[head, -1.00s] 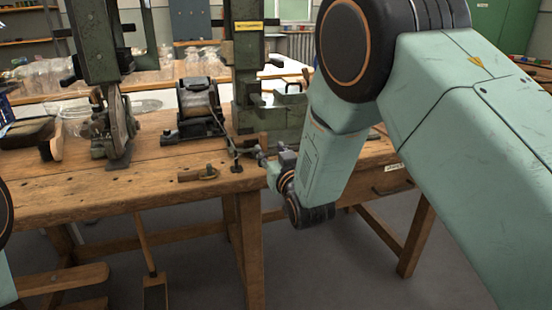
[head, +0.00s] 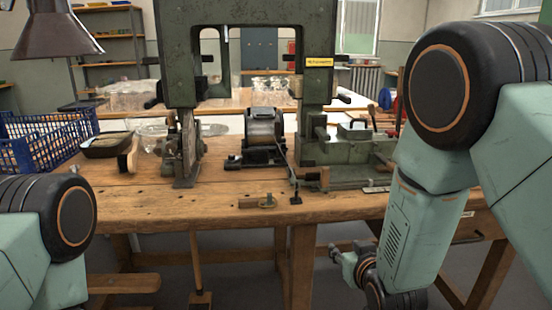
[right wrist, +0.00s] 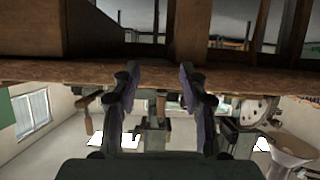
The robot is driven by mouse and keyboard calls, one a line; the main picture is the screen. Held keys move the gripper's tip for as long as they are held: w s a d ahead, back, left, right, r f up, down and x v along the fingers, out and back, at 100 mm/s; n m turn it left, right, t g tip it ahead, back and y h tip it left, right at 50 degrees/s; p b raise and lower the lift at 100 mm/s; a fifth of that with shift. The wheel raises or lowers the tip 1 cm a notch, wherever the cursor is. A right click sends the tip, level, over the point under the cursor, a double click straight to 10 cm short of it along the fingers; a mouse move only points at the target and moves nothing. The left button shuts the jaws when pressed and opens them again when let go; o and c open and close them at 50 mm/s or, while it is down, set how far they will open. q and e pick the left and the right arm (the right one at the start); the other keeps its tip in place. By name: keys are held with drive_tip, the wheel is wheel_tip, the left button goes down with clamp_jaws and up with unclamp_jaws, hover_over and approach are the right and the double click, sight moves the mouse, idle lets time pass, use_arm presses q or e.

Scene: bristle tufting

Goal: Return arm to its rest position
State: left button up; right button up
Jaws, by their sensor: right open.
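My right gripper (head: 345,256) hangs below and in front of the workbench's front edge in the head view, partly small and dark against the floor. In the right wrist view its two fingers (right wrist: 159,88) stand apart with nothing between them. The wooden workbench (head: 140,210) edge crosses behind the fingers there, and the picture looks upside down. My right arm fills the right side of the head view. My left arm shows only as a joint and link at the left edge; its gripper is out of view.
The green tufting machine frame (head: 180,60) stands on the bench, with a dark spool (head: 263,130) and a wheel device (head: 188,150). A blue crate (head: 45,140), a dark tray (head: 105,146) and a small wooden-handled tool (head: 258,202) also lie there. Floor is open below.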

drive_tip(key=s+d+f+g+p, duration=0.1)
drive_tip(key=s+f+g, duration=0.3)
drive_tip(key=s+f, duration=0.4)
drive_tip(key=s+d+f+g+p, duration=0.1)
drive_tip(key=s+f+g, duration=0.3)
drive_tip(key=s, duration=0.7)
drive_tip(key=s+f+g+p, duration=0.1)
drive_tip(key=s+f+g, duration=0.1)
drive_tip(key=s, duration=0.8)
drive_tip(key=s+d+f+m+g+p, duration=0.1)
drive_tip(key=s+f+g, duration=0.2)
drive_tip(key=s, duration=0.7)
drive_tip(key=shift+s+f, duration=0.2)
drive_tip(key=shift+s, duration=0.15)
drive_tip(key=shift+s+d, duration=0.1)
drive_tip(key=shift+d, duration=0.05)
